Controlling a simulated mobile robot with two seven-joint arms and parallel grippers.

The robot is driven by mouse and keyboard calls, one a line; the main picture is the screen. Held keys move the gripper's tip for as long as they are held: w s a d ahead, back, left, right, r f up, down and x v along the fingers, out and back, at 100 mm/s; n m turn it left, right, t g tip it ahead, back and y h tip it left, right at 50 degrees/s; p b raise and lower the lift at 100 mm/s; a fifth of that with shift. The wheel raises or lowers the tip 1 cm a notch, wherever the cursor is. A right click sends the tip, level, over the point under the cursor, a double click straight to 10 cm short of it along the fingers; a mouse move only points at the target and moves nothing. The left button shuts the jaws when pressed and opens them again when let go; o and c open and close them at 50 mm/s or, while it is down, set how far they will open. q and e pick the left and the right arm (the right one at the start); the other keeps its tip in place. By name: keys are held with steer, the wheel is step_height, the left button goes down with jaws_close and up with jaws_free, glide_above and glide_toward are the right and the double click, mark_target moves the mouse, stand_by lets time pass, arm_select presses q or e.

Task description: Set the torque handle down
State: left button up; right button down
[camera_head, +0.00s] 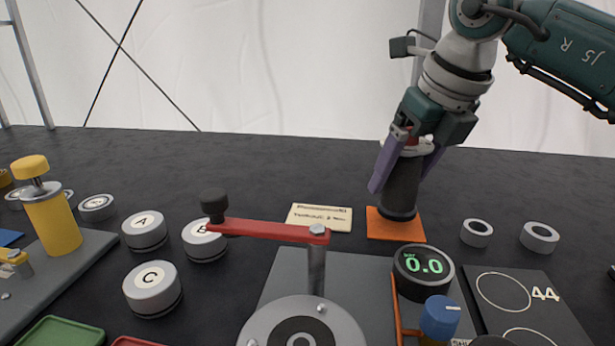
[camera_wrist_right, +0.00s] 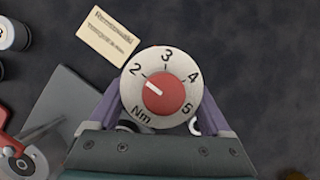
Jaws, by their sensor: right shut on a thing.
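The torque handle (camera_head: 402,185) is a dark upright cylinder standing on or just above an orange square mat (camera_head: 394,231) in the head view. My right gripper (camera_head: 405,160) is shut on its upper part, with purple fingers on either side. In the right wrist view the handle's dial top (camera_wrist_right: 161,87) shows a red knob with a white pointer near 2 on a scale marked 2 to 5 Nm. The right gripper's fingers (camera_wrist_right: 160,112) flank the dial there. Whether the handle's base touches the mat is hard to tell. My left gripper is not in view.
A paper card (camera_head: 320,217) lies left of the mat. A red crank arm (camera_head: 268,230) and a round gauge reading 0.0 (camera_head: 423,268) stand in front. Two small rings (camera_head: 477,232) lie to the right. Lettered canisters (camera_head: 152,288) stand at left. The back of the table is clear.

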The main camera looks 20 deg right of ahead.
steer(key=shift+f, duration=0.9)
steer(key=shift+c, duration=1.4)
jaws_free()
steer(key=shift+f, duration=0.15)
steer(key=shift+o, duration=1.4)
steer(key=shift+s+r, duration=0.1)
steer(key=shift+r, duration=0.45)
steer(key=p+v, duration=0.1)
steer(key=v, duration=0.9)
steer(key=shift+s+r, duration=0.15)
steer(key=shift+r, duration=0.15)
steer(key=shift+s+r, duration=0.15)
steer(key=shift+r, duration=0.05)
steer(key=shift+a, duration=0.1)
